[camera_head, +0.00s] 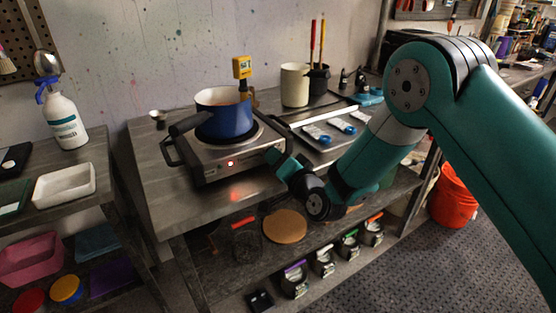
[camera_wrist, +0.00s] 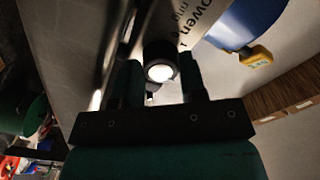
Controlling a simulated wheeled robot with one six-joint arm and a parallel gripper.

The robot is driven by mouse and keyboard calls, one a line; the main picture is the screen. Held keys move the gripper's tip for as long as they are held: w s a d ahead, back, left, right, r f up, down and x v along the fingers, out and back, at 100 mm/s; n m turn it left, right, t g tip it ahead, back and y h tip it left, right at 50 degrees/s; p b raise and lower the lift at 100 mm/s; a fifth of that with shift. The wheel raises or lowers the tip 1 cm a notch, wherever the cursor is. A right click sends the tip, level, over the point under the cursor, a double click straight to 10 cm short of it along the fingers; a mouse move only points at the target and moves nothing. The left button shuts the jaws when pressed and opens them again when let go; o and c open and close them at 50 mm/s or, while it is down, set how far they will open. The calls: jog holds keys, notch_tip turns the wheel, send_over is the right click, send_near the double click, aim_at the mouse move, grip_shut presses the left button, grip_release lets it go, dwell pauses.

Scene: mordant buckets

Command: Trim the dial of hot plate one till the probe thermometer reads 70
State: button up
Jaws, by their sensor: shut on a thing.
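The hot plate (camera_head: 206,160) is a steel unit on the bench with a glowing red lamp on its front. A blue pot (camera_head: 226,120) with a dark handle stands on its burner. A yellow probe thermometer (camera_head: 242,67) sits at the pot's far rim; its reading is too small to make out. In the wrist view the dial (camera_wrist: 160,62) is a dark round knob with a bright face. My gripper (camera_wrist: 160,82) is shut on the dial, one finger on each side. In the head view my gripper (camera_head: 277,158) is at the hot plate's front right corner, hiding the dial.
A tray (camera_head: 318,150) with blue-labelled items lies right of the hot plate, near my arm. A cream canister (camera_head: 294,85) and a dark tool holder (camera_head: 318,80) stand behind. A spray bottle (camera_head: 65,118) is on the left bench. An orange bucket (camera_head: 453,197) stands on the floor.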

jog(key=o, duration=0.9)
jog(key=shift+f, duration=0.1)
